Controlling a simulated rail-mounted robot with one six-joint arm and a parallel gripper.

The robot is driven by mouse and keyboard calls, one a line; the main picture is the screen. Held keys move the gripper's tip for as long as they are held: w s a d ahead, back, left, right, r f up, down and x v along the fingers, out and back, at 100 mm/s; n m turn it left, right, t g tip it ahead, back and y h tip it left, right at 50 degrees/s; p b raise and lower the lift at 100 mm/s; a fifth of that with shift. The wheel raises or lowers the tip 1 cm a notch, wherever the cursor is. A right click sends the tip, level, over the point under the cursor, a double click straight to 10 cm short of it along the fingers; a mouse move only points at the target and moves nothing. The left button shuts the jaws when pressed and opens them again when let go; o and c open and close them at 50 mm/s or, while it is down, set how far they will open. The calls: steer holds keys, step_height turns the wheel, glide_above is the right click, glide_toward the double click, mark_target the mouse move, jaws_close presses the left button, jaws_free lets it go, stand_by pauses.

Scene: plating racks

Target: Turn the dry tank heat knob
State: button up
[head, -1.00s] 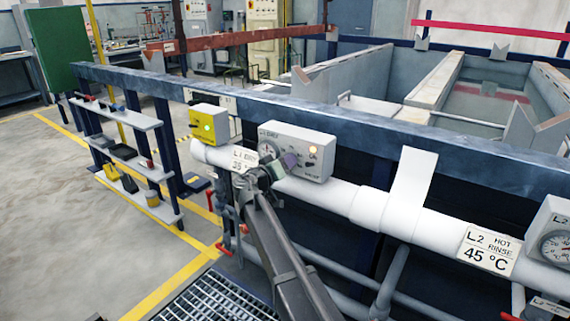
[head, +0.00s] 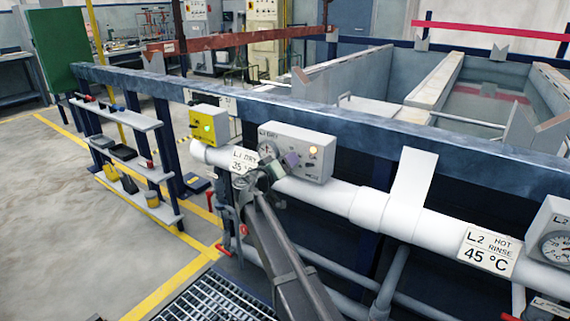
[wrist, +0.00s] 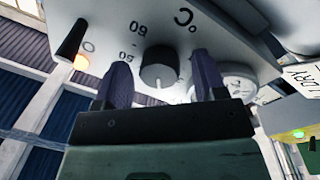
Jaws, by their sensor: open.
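The dry tank control box (head: 318,166) is a grey panel marked L1 DRY on the white pipe rail. My gripper (wrist: 160,66) is open, with one dark purple finger on each side of the knob and a visible gap to both. How deep the fingers reach around the knob is unclear. In the head view, my gripper (head: 291,160) is at the box face and hides the knob.
An orange lamp (wrist: 82,62), a black switch (wrist: 70,38) and a round gauge (wrist: 238,84) are near the knob. A yellow box (head: 209,125) with a green light is left of the control box. The white pipe (head: 340,197) runs below it. A 45 °C sign (head: 487,251) hangs at right.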

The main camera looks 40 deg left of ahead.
steer(key=s, duration=1)
steer(key=shift+s+f, duration=0.2)
steer(key=shift+s, duration=0.2)
